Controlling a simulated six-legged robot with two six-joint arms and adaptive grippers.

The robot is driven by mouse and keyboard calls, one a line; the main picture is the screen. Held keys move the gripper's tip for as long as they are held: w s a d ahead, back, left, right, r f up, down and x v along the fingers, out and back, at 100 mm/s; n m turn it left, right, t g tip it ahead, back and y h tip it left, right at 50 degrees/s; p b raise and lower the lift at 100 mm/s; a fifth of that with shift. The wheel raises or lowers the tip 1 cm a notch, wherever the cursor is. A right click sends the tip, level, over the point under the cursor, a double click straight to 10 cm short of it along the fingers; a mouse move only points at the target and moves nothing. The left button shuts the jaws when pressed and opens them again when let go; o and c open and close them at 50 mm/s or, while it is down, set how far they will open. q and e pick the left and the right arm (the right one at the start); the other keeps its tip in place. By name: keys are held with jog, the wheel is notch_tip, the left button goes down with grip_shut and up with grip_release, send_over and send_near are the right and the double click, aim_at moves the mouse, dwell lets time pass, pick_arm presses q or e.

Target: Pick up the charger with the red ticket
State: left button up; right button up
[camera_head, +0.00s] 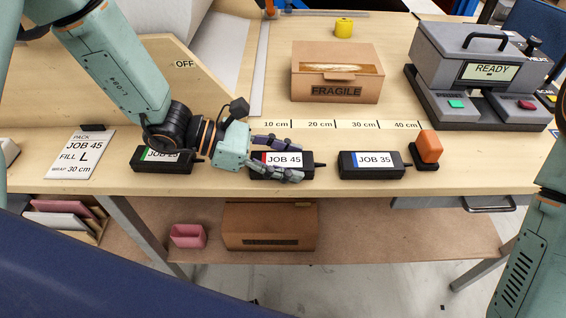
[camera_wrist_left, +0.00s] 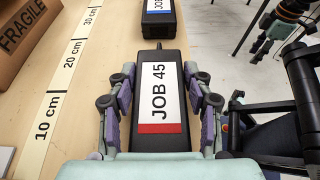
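The charger with the red ticket (camera_head: 262,172) lies on the bench, its label reading JOB 45. In the left wrist view the same charger (camera_wrist_left: 160,95) runs lengthwise between my fingers, its red band nearest the palm. My left gripper (camera_wrist_left: 160,75) straddles it, one finger along each long side, tips very close to its edges. I cannot tell whether they press on it. In the head view my left gripper (camera_head: 280,158) partly covers this charger. My right gripper is outside the head view; what seems to be it (camera_wrist_left: 268,36) shows small in the left wrist view.
A green-ticket charger (camera_head: 162,160) sits under my left wrist. A blue-ticket JOB 35 charger (camera_head: 371,165) lies to the right, beside an orange block (camera_head: 428,147). A measuring strip (camera_head: 340,125), a FRAGILE box (camera_head: 335,75) and a READY machine (camera_head: 480,75) stand behind.

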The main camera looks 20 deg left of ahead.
aim_at(287, 160)
pick_arm(q)
jog(key=shift+a, duration=0.2)
jog(key=c, duration=0.5)
jog(key=shift+d, duration=0.1)
jog(key=c, duration=0.4)
notch_tip(287, 160, up, 9)
jog(key=shift+p, duration=0.95)
jog(key=shift+r, duration=0.55)
